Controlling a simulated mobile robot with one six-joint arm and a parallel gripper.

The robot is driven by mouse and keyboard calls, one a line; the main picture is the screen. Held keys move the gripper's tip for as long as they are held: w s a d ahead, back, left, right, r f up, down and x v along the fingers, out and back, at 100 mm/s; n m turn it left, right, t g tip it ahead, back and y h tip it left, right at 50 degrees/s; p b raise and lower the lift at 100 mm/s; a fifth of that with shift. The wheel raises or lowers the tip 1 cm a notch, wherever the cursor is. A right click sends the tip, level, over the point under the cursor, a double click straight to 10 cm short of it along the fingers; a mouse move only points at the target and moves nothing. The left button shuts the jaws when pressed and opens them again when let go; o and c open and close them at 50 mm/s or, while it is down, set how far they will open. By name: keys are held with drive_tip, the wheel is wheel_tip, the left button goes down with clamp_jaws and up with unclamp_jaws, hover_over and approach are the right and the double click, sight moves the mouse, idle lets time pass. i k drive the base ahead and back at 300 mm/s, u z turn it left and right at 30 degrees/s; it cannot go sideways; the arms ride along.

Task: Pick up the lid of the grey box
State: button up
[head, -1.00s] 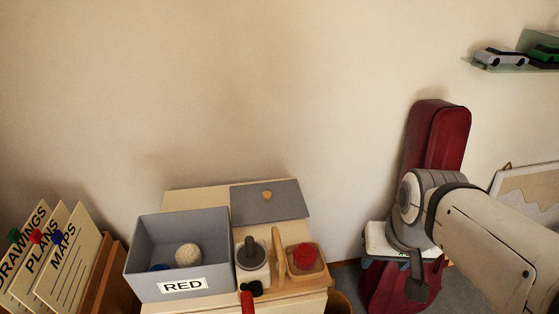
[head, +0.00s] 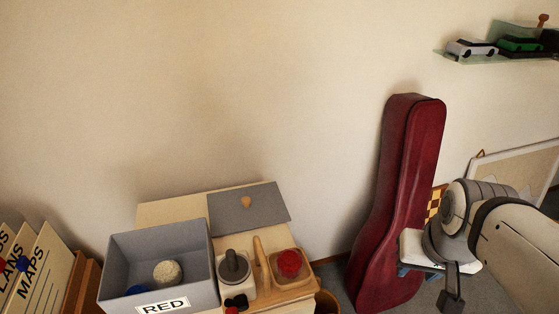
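The grey box (head: 201,262) stands open on a pale wooden surface at the lower left, with a "RED" label on its front. A cream ball (head: 167,272) and a blue item (head: 137,290) lie inside it. Its grey lid (head: 268,207) lies flat behind and to the right of the box, with a small wooden knob facing up. My gripper (head: 450,302) is at the lower right, well to the right of the lid and apart from it. It is small and dark here, and I cannot make out its fingers.
A grey-knobbed jar (head: 233,268), a wooden tray with a red ball (head: 290,264) and an upright wooden handle stand in front of the lid. A red instrument case (head: 395,200) leans on the wall between lid and arm. Labelled boards (head: 38,270) stand at left.

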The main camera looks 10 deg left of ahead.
sight(233, 211)
drive_tip(key=z, duration=0.1)
drive_tip(key=k, duration=1.05)
drive_tip(key=u, duration=0.5)
drive_tip(key=i, duration=1)
drive_tip(key=u, duration=0.05)
